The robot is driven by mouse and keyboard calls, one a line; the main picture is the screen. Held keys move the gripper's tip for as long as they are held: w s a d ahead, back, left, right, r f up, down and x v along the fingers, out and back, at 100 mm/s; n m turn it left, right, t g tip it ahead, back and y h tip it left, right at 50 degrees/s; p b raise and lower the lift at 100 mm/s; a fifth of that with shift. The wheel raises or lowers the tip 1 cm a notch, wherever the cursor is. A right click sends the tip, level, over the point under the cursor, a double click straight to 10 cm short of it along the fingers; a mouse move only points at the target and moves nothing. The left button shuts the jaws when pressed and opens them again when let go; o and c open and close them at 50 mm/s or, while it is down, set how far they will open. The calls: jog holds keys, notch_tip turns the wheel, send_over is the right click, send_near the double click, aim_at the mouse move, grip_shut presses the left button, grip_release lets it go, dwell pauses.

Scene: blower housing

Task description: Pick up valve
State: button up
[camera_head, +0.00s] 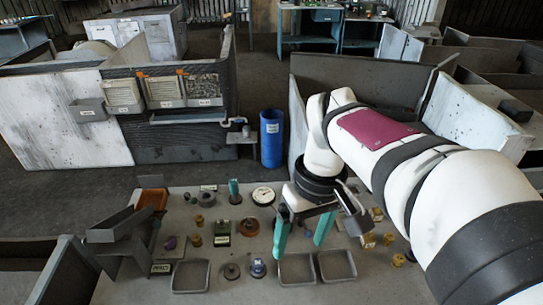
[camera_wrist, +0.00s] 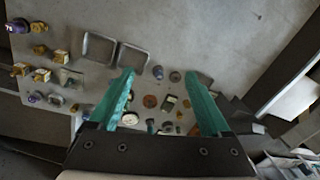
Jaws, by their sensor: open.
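I cannot tell for sure which part is the valve. Small brass fittings stand on the grey table (camera_head: 205,290), including one at the right (camera_head: 398,260); similar brass parts (camera_wrist: 62,56) show at the upper left of the wrist view. A round part with a blue top (camera_head: 258,268) sits near the front trays, and a brass part (camera_head: 195,240) stands left of centre. My gripper (camera_head: 301,243) is open and empty above the middle of the table, its teal fingers pointing down. In the wrist view the gripper (camera_wrist: 159,73) has wide-apart fingers with small parts visible between them.
Shallow grey trays (camera_head: 297,281) lie along the front of the table. A white-faced gauge (camera_head: 263,195) and a green box-like part (camera_head: 221,233) lie among the parts. An orange-brown bin (camera_head: 152,197) stands at the left. A blue barrel (camera_head: 271,138) stands behind the table.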

jog(key=w+f+n+h, duration=0.1)
jog(key=w+f+n, duration=0.4)
jog(key=w+n, duration=0.5)
jog(key=w+f+n, duration=0.4)
jog(key=w+n, duration=0.2)
jog(key=w, duration=0.9)
jog(key=shift+n, duration=0.3)
jog(key=f, duration=1.6)
jog(key=shift+d+f, duration=0.2)
jog(key=shift+d, duration=0.05)
grip_shut()
jog(key=shift+r, duration=0.1)
